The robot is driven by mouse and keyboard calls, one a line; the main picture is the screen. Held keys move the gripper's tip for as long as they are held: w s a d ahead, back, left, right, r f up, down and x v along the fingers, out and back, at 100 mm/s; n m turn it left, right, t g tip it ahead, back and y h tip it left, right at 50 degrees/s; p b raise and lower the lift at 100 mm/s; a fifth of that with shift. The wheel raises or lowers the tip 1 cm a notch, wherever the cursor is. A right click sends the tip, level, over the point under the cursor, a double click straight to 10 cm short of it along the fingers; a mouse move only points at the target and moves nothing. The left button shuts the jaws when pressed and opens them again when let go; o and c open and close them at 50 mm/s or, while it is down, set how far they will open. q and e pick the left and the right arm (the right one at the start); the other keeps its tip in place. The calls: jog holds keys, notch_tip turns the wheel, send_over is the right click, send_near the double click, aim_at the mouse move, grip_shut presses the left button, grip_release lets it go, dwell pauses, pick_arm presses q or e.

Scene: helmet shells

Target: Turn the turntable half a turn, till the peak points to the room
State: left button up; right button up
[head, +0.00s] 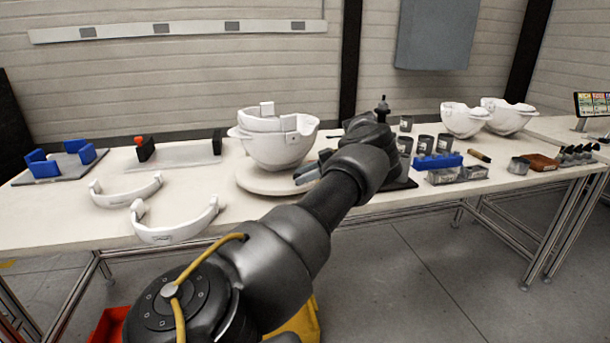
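A white helmet shell (275,147) sits on the round, pale turntable (258,185) at the middle of the table. The shell has a raised block on top and a lip sticking out at its left rim; I cannot tell for sure which part is the peak. My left arm reaches across the middle of the view. My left gripper (309,173) is low at the turntable's right edge, beside the shell. Its fingers are small and partly hidden by my wrist, so I cannot tell if they are open or touch the disc. My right gripper is not in view.
Two white curved bands (175,222) lie at the front left. A blue-blocked fixture (62,163) and a black-ended stand (180,152) are behind them. Dark cups (425,144), a blue bin (437,162) and two more shells (465,120) stand to the right.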

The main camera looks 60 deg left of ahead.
pick_arm(q)
jog(key=shift+s, duration=0.1)
jog(key=shift+r, duration=0.55)
jog(key=s+d+r+b, duration=0.1)
jog(key=s+d+r, duration=0.6)
jog(key=d+r, duration=0.5)
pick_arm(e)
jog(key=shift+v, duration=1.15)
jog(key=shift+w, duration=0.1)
